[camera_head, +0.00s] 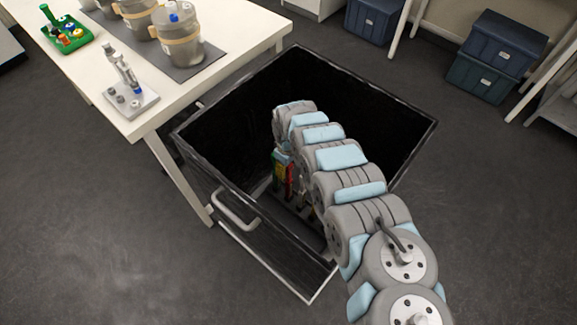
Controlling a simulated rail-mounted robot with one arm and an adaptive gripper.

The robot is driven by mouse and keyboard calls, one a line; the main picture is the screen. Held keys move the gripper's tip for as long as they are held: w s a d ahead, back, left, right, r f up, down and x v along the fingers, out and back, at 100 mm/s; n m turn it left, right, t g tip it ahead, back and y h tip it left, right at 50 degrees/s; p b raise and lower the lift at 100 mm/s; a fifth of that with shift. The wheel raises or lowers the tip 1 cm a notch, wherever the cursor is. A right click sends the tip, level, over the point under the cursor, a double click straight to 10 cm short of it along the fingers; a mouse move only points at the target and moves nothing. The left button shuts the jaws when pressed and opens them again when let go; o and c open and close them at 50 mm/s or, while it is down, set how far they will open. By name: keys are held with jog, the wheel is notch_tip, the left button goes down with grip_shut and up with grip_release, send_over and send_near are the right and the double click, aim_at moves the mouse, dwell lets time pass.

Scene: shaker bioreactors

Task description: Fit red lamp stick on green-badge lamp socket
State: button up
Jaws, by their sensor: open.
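My arm reaches down into an open dark drawer; my gripper is at its far end, hidden by the arm and the dark interior. Inside the drawer, a small red piece (290,180) shows beside a green piece (279,171), just left of my arm. I cannot tell whether the red piece is the red lamp stick or whether anything touches it. On the white table, a green stand (77,43) carries a green upright and small round coloured parts. Its badges are too small to read, so I cannot tell which part is the green-badge lamp socket.
The drawer (226,257) has high walls close around my arm. The white table (185,95) stands beside it, bearing a small grey holder (136,105) and several strapped vessels (182,45) on a dark mat. Blue bins (500,45) stand at the back right. Open floor lies in front.

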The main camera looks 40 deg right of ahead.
grip_shut()
jog(key=shift+r+p, duration=2.4)
jog(key=shift+p, duration=0.7)
dwell(0.6)
jog(key=shift+r+p, duration=1.45)
jog(key=shift+r, duration=0.05)
notch_tip(320, 180, up, 16)
jog(key=p, duration=1.4)
